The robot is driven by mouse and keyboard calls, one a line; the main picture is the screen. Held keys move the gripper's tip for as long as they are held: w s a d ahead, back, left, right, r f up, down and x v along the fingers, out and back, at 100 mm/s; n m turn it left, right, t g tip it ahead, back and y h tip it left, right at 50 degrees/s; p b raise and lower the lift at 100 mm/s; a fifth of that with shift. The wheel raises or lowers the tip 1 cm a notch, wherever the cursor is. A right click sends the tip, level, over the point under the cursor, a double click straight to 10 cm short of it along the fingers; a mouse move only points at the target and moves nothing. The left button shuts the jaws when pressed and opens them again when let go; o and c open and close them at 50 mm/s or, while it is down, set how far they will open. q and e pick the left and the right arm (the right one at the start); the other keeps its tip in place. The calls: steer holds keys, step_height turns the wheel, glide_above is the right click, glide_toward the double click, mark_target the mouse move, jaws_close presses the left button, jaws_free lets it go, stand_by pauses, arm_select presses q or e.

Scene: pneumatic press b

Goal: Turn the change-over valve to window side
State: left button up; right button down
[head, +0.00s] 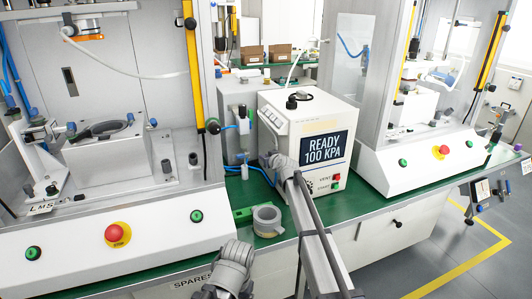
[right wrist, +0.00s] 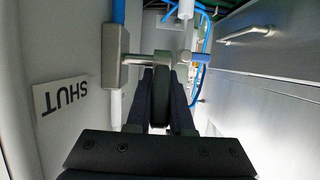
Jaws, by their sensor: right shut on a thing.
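The change-over valve (right wrist: 115,58) shows in the right wrist view as a grey block with a short round bar reaching right. A dark flat lever (right wrist: 161,62) hangs from the bar. My right gripper (right wrist: 161,98) is shut on this lever, a finger on each side. In the head view my right gripper (head: 277,160) is at the left side of the white control box (head: 310,120), and the valve is mostly hidden behind it. The box's screen reads READY 100 KPA. My left gripper cannot be made out; only grey arm parts show at the bottom.
An upside-down SHUT label (right wrist: 62,95) is on the wall left of the valve. Blue hoses (right wrist: 203,35) run close to its right. A grey ring-shaped part (head: 267,220) stands on the green bench (head: 240,190). Press stations with red stop buttons (head: 115,233) flank the box.

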steer(key=shift+w+r+g+h+p, duration=0.3)
steer(key=shift+g+p, duration=0.5)
steer(key=shift+p, duration=0.45)
steer(key=shift+w+a+f+g+p, duration=0.1)
steer(key=shift+f+g+p, duration=0.25)
steer(key=shift+g+p, duration=0.4)
steer(key=c, duration=0.8)
jaws_free()
steer(key=p+v, duration=0.4)
steer(key=v, duration=0.4)
steer(key=shift+p, duration=0.35)
